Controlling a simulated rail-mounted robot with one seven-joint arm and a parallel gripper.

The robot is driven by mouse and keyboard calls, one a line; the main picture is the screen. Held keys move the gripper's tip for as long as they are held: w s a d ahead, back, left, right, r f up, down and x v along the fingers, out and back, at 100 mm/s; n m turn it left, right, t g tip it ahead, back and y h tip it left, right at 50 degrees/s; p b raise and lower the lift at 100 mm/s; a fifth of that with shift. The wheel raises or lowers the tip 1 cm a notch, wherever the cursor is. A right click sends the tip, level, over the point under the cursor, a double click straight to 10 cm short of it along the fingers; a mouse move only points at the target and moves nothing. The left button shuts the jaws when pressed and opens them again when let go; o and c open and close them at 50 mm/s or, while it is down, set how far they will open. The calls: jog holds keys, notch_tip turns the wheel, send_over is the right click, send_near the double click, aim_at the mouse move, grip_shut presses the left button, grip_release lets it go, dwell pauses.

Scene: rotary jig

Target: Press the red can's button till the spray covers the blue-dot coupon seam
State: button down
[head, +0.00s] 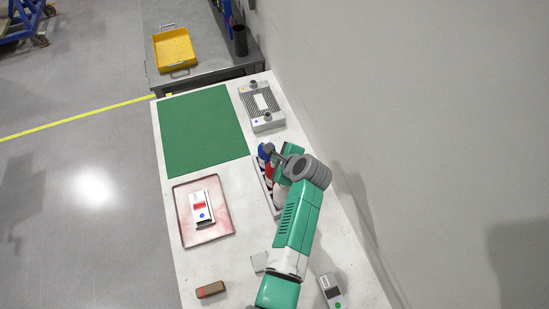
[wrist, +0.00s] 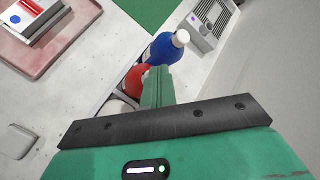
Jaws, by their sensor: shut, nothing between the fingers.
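The red can (wrist: 136,78) stands in a rack at the wall side of the table; it is partly hidden behind my gripper's fingers in the wrist view, and a bit of it (head: 268,171) shows in the head view. Its button is not clearly visible. My gripper (wrist: 158,75) is shut and empty, its fingertips over or beside the red can; I cannot tell whether they touch it. The blue-dot coupon (head: 202,208) lies in a pink-stained tray (head: 225,226). It is a pale block with a blue dot and a red band across it; it also shows in the wrist view (wrist: 32,17).
A blue can (wrist: 164,50) stands right beside the red one, and a whitish can (wrist: 117,108) on its other side. A grey ridged fixture (head: 263,118) stands behind. A green mat (head: 202,130) lies clear. A brown block (head: 210,290) lies at the near edge.

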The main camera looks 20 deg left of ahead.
notch_tip(320, 180, up, 6)
jog(key=p, duration=0.6)
jog(key=shift+r, duration=0.15)
dwell(2.0)
